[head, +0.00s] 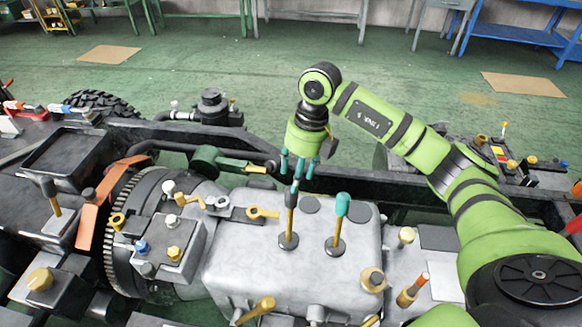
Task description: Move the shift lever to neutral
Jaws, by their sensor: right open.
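A grey gearbox housing (240,262) fills the middle of the head view. Two upright levers stand on its top. One lever (289,224) has a brass stem and a dark upper part. The other lever (338,226), to its right, has a teal knob and leans slightly right. Which one is the shift lever, and its gear position, I cannot tell. My right gripper (297,175) points down with its teal fingers open, right at the top of the left lever. The fingers overlap the lever's top, and whether they touch it is unclear. My left gripper is not in view.
A toothed flywheel ring (119,235) and orange strap (94,216) sit left of the housing. Several brass-handled parts stand around it, including a yellow one (264,305) in front. A dark chassis rail (366,181) runs behind. The green floor (200,75) beyond is mostly clear.

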